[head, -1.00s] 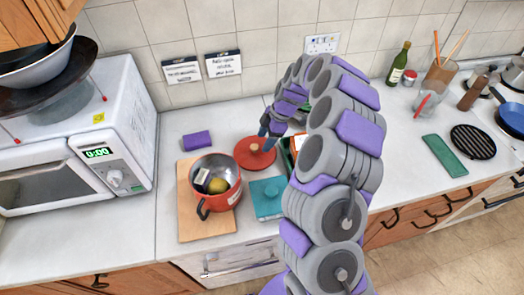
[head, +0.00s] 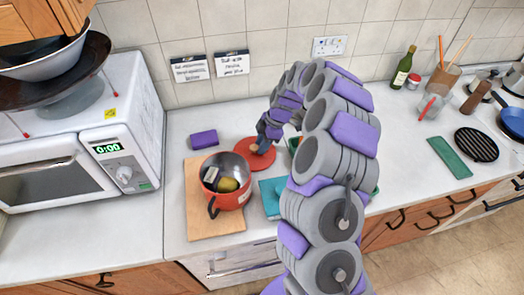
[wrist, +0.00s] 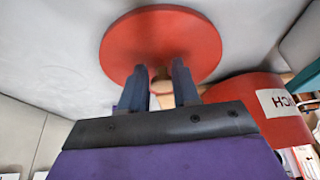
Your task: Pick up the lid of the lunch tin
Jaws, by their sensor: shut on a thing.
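The round red lid (head: 258,164) with a wooden knob is on the counter behind the red tin (head: 230,195). The tin stands open on a wooden board, with a yellow thing and a dark, labelled thing inside. In the wrist view the lid (wrist: 165,35) fills the top, and the tin (wrist: 275,122) has a white label with "CH" in view. My gripper (wrist: 163,74) is shut on the knob, one finger on each side. In the head view my gripper (head: 263,146) is at the knob. I cannot tell whether the lid touches the counter.
A teal square lid-like thing (head: 270,200) lies right of the tin, partly behind my arm. A purple block (head: 203,139) lies behind the tin. A microwave (head: 90,150) stands at left. The wooden board (head: 205,228) is under the tin. Counter right of my arm is partly clear.

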